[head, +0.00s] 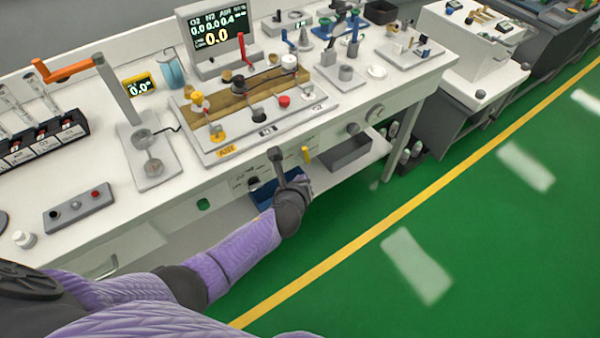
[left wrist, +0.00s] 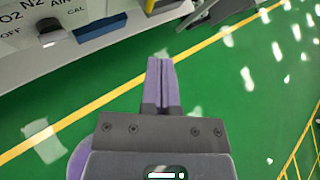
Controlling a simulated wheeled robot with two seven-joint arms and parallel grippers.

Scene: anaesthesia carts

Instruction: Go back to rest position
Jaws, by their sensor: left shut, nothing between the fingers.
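My left gripper (head: 277,155) is in front of the long white bench, at the end of my purple-sleeved arm. It points toward the bench's front edge and overlaps the front panel in the head view. In the left wrist view the two purple fingers of my left gripper (left wrist: 162,62) lie together, shut, with nothing between them. My right gripper is in neither view.
The white bench (head: 225,195) carries a monitor (head: 215,40), an orange-handled post (head: 120,90) and a wooden board with valves (head: 215,115). A labelled panel with a dark knob (left wrist: 50,32) shows at upper left in the wrist view. Open green floor (head: 480,240) lies to the right.

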